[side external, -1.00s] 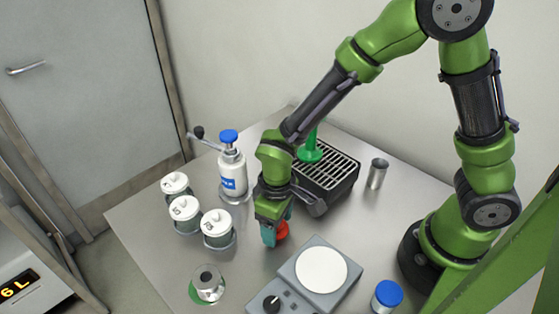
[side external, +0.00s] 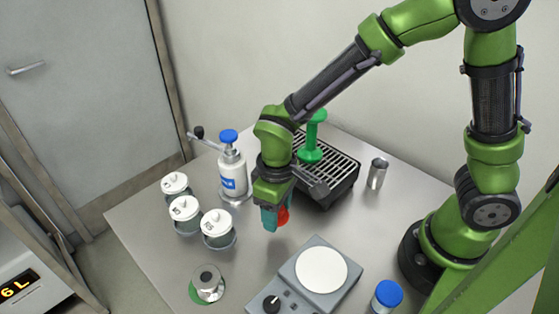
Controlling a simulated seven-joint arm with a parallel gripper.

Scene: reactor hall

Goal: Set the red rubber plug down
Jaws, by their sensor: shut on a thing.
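The red rubber plug (side external: 284,215) shows as a small red patch beside the teal fingers of my gripper (side external: 271,221). My gripper is shut on the plug and points down. The fingers hide part of the plug. The plug appears held above the metal table (side external: 262,262), left of the black grated tray and behind the scale.
Several white-lidded jars (side external: 217,227) stand to the left, near a white grinder with a blue cap (side external: 232,172). A black grated tray (side external: 337,190) bears a green tamper-like object (side external: 311,148). A scale (side external: 321,270), a blue-capped jar (side external: 387,296), a metal cup (side external: 377,174) and a round container (side external: 207,283) stand around.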

